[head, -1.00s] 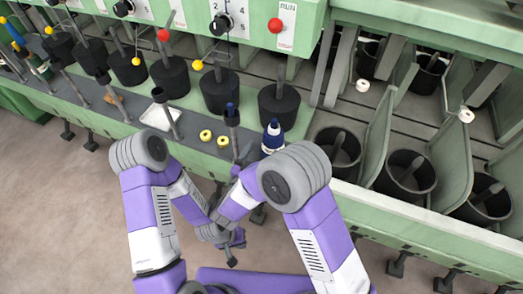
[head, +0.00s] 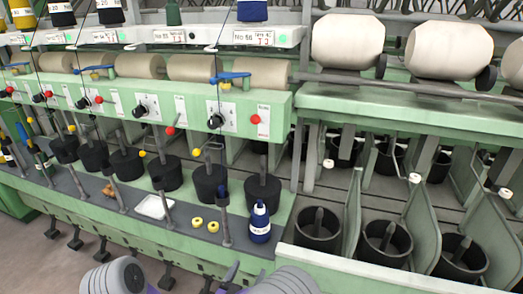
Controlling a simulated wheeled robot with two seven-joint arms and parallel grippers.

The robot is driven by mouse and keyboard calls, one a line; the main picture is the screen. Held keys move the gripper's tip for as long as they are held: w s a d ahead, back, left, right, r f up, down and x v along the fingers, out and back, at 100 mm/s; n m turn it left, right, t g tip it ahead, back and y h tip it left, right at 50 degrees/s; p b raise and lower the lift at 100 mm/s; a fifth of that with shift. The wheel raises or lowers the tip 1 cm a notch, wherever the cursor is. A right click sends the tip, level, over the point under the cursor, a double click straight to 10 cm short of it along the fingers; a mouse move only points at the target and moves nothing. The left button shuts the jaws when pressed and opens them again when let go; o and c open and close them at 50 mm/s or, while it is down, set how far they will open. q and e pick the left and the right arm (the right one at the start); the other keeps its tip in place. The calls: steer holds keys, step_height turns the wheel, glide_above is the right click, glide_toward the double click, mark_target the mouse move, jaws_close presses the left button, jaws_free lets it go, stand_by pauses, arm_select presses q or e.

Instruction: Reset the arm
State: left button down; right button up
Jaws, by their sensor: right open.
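My right arm's grey joint (head: 285,281) shows at the bottom edge. My right gripper (head: 222,281) shows only in small part beside it, low in the picture in front of the machine's ledge. It is open, and I see nothing held in it. My left arm's grey joint (head: 116,276) is at the bottom left, and the left gripper is out of view. Most of both arms is cut off by the bottom edge.
A green spinning frame (head: 270,105) fills the view. Its ledge holds a blue bobbin (head: 260,222), yellow rings (head: 213,227) and a white tray (head: 154,208). Black cans (head: 318,231) stand at the right. Bare floor (head: 35,258) shows at the lower left.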

steer(key=s+d+f+n+g+h+p, duration=0.1)
steer(key=s+d+f+n+g, duration=0.1)
steer(key=s+d+f+g, duration=0.45)
steer(key=s+d+f+n+g+h+p, duration=0.1)
steer(key=s+d+f+g, duration=0.2)
steer(key=d+f+g, duration=0.45)
steer(key=s+a+f+g+y+p, duration=0.1)
steer(key=s+f+g+y+p, duration=0.15)
steer(key=s+g+y, duration=0.4)
steer(key=s+a+f+g+y+p, duration=0.1)
steer(key=s+a+f+y, duration=0.15)
steer(key=s, duration=0.65)
steer(key=w+d+m+t+y+p, duration=0.1)
steer(key=w+d+t+y+p, duration=0.1)
steer(key=w+t, duration=0.3)
steer(key=shift+w+d+m+y, duration=0.25)
steer(key=shift+d+m+y, duration=0.25)
steer(key=shift+y, duration=0.3)
arm_select(q)
step_height(320, 180, up, 8)
steer(key=shift+w, duration=0.35)
arm_select(e)
steer(key=shift+w+d+t, duration=0.1)
steer(key=shift+d+t, duration=0.1)
steer(key=shift+t, duration=0.05)
